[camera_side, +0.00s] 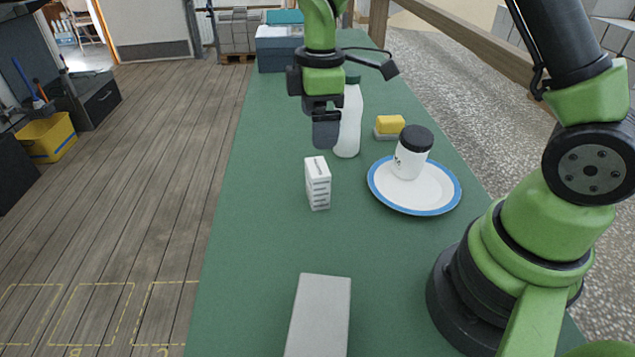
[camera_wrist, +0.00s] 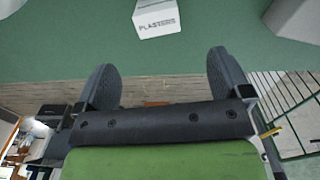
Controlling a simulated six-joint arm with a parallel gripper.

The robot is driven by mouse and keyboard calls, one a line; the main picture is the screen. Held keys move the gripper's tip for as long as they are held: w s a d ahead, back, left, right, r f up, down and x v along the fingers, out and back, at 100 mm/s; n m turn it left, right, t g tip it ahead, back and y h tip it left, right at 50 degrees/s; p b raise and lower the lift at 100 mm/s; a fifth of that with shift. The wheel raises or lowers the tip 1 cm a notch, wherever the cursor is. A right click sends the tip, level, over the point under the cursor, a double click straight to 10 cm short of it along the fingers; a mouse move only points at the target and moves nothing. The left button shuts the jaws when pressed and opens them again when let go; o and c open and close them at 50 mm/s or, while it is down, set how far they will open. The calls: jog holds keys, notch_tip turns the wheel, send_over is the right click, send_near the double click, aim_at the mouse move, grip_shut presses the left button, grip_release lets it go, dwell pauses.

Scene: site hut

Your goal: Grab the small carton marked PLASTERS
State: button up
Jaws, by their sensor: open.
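The small white carton (camera_side: 318,185) stands upright on the green table, with dark print on its side that is too small to read in the side view. In the wrist view the carton (camera_wrist: 157,18) shows the word PLASTERS and is cut off by the top edge. My gripper (camera_side: 325,132) hangs above the table, apart from the carton and a little beyond it in the side view. In the wrist view my gripper (camera_wrist: 164,66) has its two fingers spread with nothing between them.
A white bottle (camera_side: 348,125) stands close behind my gripper. A blue-rimmed plate (camera_side: 428,203) holds a black-lidded white jar (camera_side: 408,160) right of the carton. A yellow-topped sponge (camera_side: 389,126) lies behind. A grey box (camera_side: 319,315) sits nearer the camera. The table left of the carton is clear.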

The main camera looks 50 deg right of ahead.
send_over(318, 166)
jog(key=shift+n, duration=0.3)
notch_tip(318, 166, down, 5)
jog(key=shift+s+a+r, duration=0.1)
jog(key=shift+a, duration=0.05)
jog(key=shift+f, duration=3.15)
jog(key=c, duration=1)
